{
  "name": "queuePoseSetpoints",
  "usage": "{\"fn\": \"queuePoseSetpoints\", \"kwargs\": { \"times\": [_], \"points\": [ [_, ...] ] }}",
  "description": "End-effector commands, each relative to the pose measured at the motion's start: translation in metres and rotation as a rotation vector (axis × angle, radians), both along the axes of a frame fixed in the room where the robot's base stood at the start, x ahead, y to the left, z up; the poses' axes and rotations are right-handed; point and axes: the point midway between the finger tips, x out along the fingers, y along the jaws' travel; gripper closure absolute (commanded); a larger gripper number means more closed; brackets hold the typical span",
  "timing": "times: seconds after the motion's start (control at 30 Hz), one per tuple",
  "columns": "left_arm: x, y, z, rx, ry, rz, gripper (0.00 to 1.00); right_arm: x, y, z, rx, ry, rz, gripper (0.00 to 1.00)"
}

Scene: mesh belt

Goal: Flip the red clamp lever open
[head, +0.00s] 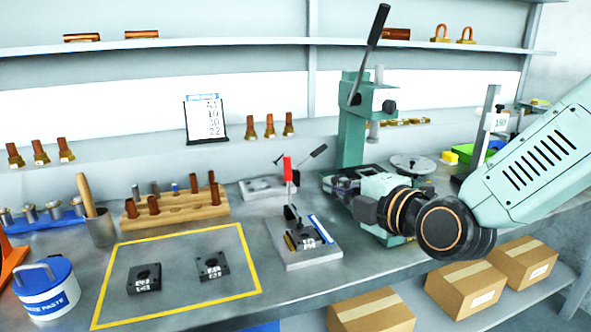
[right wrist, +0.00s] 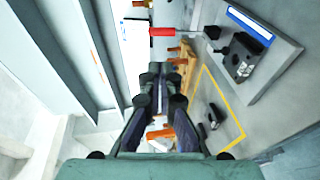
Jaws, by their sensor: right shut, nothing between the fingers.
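A black block (head: 306,238) sits on that plate beside a blue-and-white strip. The red lever also shows in the right wrist view (right wrist: 162,31), near the top and beyond the fingers. My right gripper (head: 345,188) is to the right of the lever, apart from it. Its fingers (right wrist: 158,82) are shut and empty, and dark parts behind blur their outline in the head view. My left gripper is not in view.
A green press (head: 352,125) with a long black handle stands behind my right gripper. A black-handled lever (head: 318,151) rises behind the red one. A yellow-outlined area (head: 180,275) with two black blocks lies left of the fixture. A wooden rack (head: 172,208) stands behind that area.

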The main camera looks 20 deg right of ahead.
Motion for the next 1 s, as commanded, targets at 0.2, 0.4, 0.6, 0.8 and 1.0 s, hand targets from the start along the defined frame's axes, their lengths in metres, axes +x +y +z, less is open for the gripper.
{"fn": "queuePoseSetpoints", "kwargs": {
  "times": [0.2,0.4,0.6,0.8,1.0],
  "points": [
    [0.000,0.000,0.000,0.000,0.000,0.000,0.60,0.000,0.000,0.000,-0.007,-0.002,0.000,1.00],
    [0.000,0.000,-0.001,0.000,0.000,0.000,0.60,0.003,0.000,-0.001,-0.008,-0.001,0.000,1.00],
    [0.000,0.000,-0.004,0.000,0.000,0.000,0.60,0.017,0.002,-0.004,-0.012,-0.001,-0.001,1.00],
    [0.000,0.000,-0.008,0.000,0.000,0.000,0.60,0.039,0.007,-0.008,-0.013,-0.001,0.000,1.00],
    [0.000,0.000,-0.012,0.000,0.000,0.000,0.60,0.067,0.014,-0.013,-0.012,-0.001,0.001,1.00]
  ]
}}
